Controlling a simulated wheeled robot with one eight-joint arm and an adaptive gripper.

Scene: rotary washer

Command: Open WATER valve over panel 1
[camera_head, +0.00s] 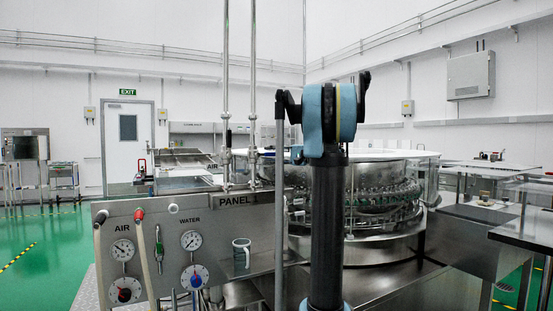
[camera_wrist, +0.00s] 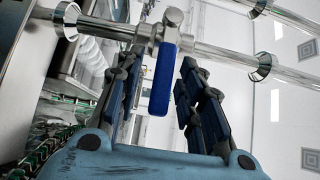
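In the wrist view a valve with a blue lever handle (camera_wrist: 163,80) sits on a metal pipe (camera_wrist: 225,58). The lever points from the pipe back toward my gripper. My gripper (camera_wrist: 161,64) is open, with one finger on each side of the lever and a visible gap to each. No label shows on this valve. In the head view panel 1 (camera_head: 262,230) stands at the lower left, with two vertical pipes (camera_head: 226,60) rising above it. I cannot make out the blue lever or my gripper there; my arm stands in front.
A round washer machine (camera_head: 385,195) stands behind my arm. A second pipe (camera_wrist: 300,22) runs near the valve in the wrist view. Green floor (camera_head: 50,250) is open at left.

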